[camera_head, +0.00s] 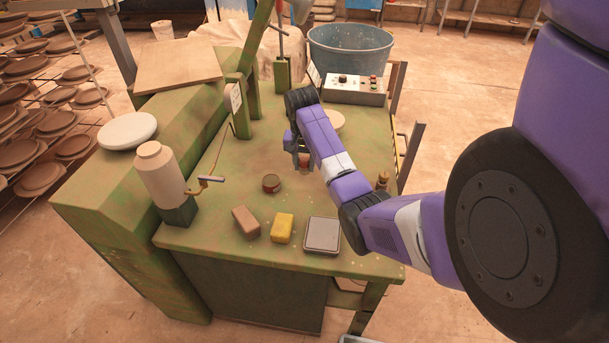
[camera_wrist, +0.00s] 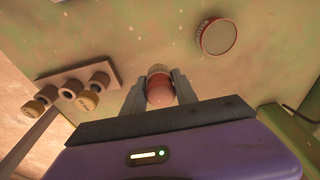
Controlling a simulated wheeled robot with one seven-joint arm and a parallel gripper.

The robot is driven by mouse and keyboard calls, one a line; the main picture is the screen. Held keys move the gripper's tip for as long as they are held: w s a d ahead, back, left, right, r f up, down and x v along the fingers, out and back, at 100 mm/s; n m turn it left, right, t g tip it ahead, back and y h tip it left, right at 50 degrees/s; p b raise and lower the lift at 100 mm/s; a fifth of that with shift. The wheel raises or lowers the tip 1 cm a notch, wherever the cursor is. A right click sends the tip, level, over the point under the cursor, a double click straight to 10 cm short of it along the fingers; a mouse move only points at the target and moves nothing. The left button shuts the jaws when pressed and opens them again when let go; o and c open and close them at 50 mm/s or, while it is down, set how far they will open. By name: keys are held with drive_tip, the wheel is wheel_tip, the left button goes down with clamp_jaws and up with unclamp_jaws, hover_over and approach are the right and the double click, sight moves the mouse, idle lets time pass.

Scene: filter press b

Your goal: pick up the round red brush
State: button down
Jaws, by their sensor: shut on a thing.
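The round red brush (camera_wrist: 159,92) is between the two fingers of my gripper (camera_wrist: 159,88) in the wrist view. It shows a smooth pinkish-red rounded end and a tan part beyond it. My gripper is shut on it. In the head view my gripper (camera_head: 303,153) points down over the green table, with a small reddish part of the brush (camera_head: 304,161) showing below it. I cannot tell whether the brush touches the table.
A round red-rimmed tin (camera_head: 271,183) stands left of my gripper; it also shows in the wrist view (camera_wrist: 217,37). A brown block (camera_head: 246,221), yellow sponge (camera_head: 282,227) and grey square box (camera_head: 322,235) line the front. A control box (camera_head: 355,89) stands behind.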

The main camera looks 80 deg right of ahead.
sight(304, 158)
wheel_tip(304, 158, up, 11)
drive_tip(key=shift+r+p, duration=0.1)
drive_tip(key=shift+p, duration=0.75)
drive_tip(key=shift+r+p, duration=0.8)
drive_tip(key=shift+p, duration=0.1)
drive_tip(key=c, duration=1.6)
unclamp_jaws()
drive_tip(key=c, duration=0.6)
drive_tip(key=c, duration=2.2)
unclamp_jaws()
